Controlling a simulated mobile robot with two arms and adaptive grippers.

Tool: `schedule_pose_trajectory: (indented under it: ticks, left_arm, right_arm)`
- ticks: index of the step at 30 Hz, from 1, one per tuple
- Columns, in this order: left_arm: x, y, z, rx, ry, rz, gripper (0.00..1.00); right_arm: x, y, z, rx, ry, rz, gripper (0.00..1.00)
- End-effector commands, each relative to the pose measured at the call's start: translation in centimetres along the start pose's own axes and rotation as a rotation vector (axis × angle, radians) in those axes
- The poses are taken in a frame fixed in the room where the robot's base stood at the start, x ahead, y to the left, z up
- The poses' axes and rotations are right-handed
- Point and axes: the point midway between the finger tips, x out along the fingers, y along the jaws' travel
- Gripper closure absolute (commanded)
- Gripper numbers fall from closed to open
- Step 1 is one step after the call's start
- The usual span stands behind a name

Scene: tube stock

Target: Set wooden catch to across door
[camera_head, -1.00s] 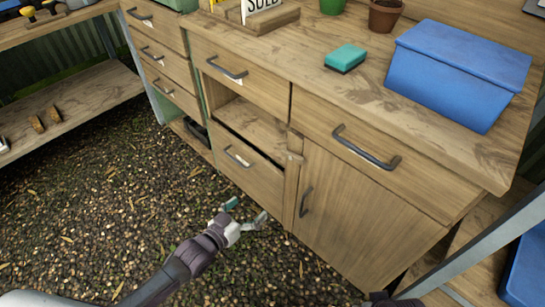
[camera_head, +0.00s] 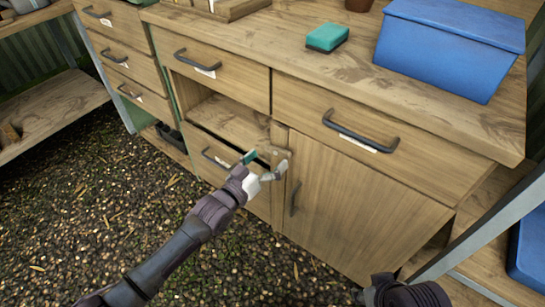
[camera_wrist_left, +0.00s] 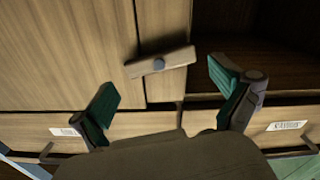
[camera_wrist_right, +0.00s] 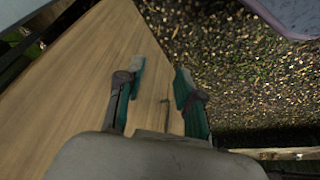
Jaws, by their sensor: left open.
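The wooden catch (camera_wrist_left: 160,62) is a short bar with a round grey pivot, on the narrow post beside the cabinet door (camera_head: 345,205). In the left wrist view it lies crosswise, slightly tilted, one end reaching the door's edge; in the head view it (camera_head: 279,153) is partly hidden by my gripper. The door looks closed and has a dark vertical handle (camera_head: 295,198). My left gripper (camera_head: 263,165) is open and empty in front of the post; its fingers (camera_wrist_left: 165,95) are spread either side of the catch, apparently without touching. My right gripper (camera_wrist_right: 160,76) is open and empty beside the door.
A drawer (camera_head: 340,115) sits above the door, and an open shelf (camera_head: 230,122) lies left of the post. The worktop carries a green sponge (camera_head: 327,37) and a blue box (camera_head: 450,50). Gravel floor (camera_head: 100,215) is clear at left.

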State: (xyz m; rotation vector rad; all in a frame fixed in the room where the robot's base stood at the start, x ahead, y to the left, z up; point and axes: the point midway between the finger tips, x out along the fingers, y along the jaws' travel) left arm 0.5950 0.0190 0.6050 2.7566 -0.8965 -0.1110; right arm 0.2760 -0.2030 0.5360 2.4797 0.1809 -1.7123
Motion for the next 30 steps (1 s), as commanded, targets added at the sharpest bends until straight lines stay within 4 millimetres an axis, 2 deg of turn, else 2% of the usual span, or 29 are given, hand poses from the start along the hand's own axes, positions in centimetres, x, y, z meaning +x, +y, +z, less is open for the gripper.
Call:
schedule_pose_trajectory:
  ticks: [1,6,17,25,29,30]
  left_arm:
    - [0.6,-0.1,0.1,0.000,0.000,0.000,0.00]
    - [1.9,-0.1,0.1,0.000,-0.002,-0.001,0.00]
    - [2.2,0.0,0.1,0.000,-0.003,-0.001,0.00]
    - [2.2,0.0,0.1,0.000,-0.002,-0.001,0.43]
    - [2.2,0.0,0.0,0.016,-0.002,-0.001,0.46]
    - [2.2,0.0,0.0,0.035,-0.002,-0.001,0.46]
  right_arm:
    - [0.3,-0.1,-1.1,-0.002,0.051,-0.003,0.64]
    - [0.4,-0.4,-2.9,-0.004,0.136,-0.007,0.64]
    - [0.3,-0.4,-3.5,-0.005,0.164,-0.008,0.64]
    - [0.3,-0.4,-3.5,-0.005,0.163,-0.008,0.64]
    - [0.2,-0.4,-3.4,-0.005,0.153,-0.007,0.64]
    - [0.1,-0.3,-2.6,-0.004,0.119,-0.007,0.64]
